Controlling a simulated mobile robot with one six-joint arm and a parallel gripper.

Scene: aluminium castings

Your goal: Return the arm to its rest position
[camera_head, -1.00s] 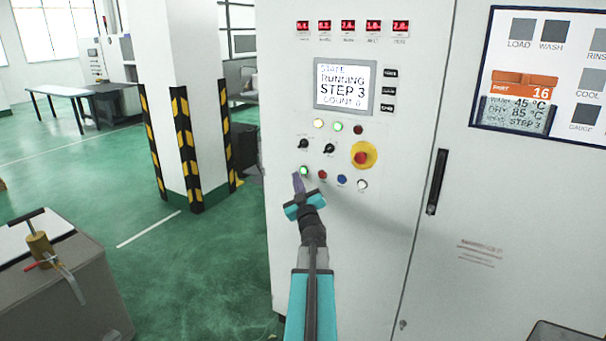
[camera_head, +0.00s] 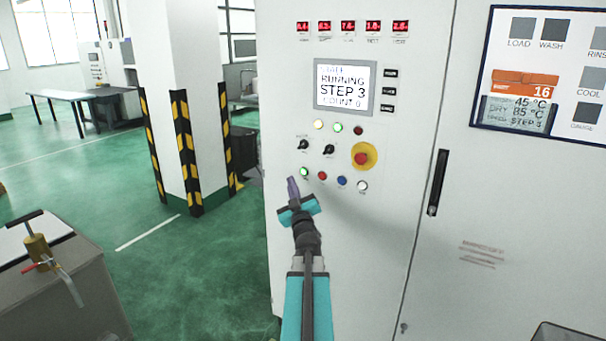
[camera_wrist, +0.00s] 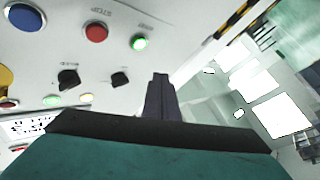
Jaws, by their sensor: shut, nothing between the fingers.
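My gripper (camera_head: 293,187) is at the end of my teal and dark arm, in front of the white control cabinet (camera_head: 410,60). It is shut and empty, with its fingertips just below and left of the lit green button (camera_head: 304,172) in the head view. In the wrist view the gripper fingers (camera_wrist: 160,80) stand together, apart from the green button (camera_wrist: 139,42). A red button (camera_head: 322,175), a blue button (camera_head: 341,180) and a white button (camera_head: 362,186) sit in the same row.
A red emergency stop (camera_head: 362,157) on a yellow base and a display (camera_head: 345,86) reading RUNNING STEP 3 are on the cabinet. A white pillar (camera_head: 180,90) with striped guards stands left. A grey box (camera_head: 60,300) with a clamp is at lower left. Green floor between is clear.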

